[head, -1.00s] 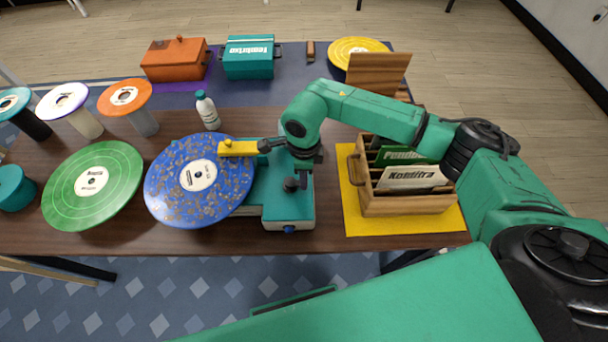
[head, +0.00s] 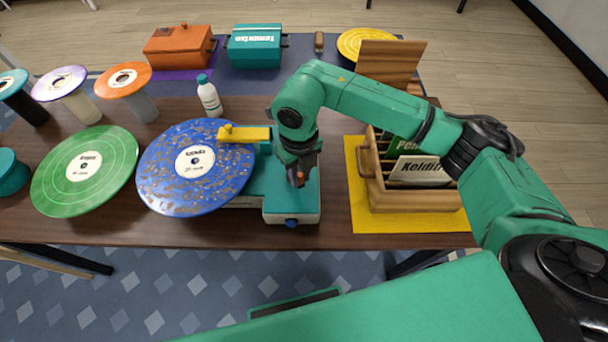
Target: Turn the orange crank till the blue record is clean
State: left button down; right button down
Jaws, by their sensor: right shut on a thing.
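The blue record (head: 165,175) lies flat on the teal cleaning machine (head: 292,207), its surface covered with brownish specks. A yellow arm (head: 245,134) of the machine reaches over the record's upper right edge. My right gripper (head: 298,178) points down over the machine and is shut on the orange crank (head: 300,175), of which only a small bit of orange shows between the fingers. The rest of the crank is hidden by the gripper. My left gripper is not in view.
A green record (head: 60,180) lies left of the blue one. A white bottle (head: 209,98) stands behind. A wooden record crate (head: 415,200) sits on a yellow mat (head: 359,215) at right. Orange (head: 178,48) and teal (head: 252,50) boxes stand at the back.

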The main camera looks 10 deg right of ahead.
jog(key=m+b, duration=0.1)
jog(key=m, duration=0.1)
jog(key=a+m, duration=0.1)
jog(key=shift+a+m+b, duration=0.2)
jog(key=shift+m+b, duration=0.15)
jog(key=shift+m, duration=0.05)
jog(key=m, duration=0.1)
jog(key=a+m+b, duration=0.1)
jog(key=m, duration=0.2)
jog(key=shift+w+a+m+b, duration=0.2)
jog(key=shift+w+m+b, duration=0.1)
jog(key=shift+b, duration=0.1)
jog(key=m, duration=0.2)
jog(key=w+a+m+b, duration=0.1)
jog(key=m, duration=0.1)
jog(key=shift+r, duration=0.1)
jog(key=shift+w+a+m+b, duration=0.2)
jog(key=shift+w+m, duration=0.1)
jog(key=shift+m, duration=0.75)
jog(key=shift+w+a+m+b, duration=0.1)
jog(key=shift+w+m+b, duration=0.15)
jog(key=shift+m, duration=0.8)
jog(key=c, duration=0.8)
grip_release()
jog(key=shift+o, duration=0.2)
notch_tip(320, 180, up, 15)
jog(key=shift+f, duration=0.2)
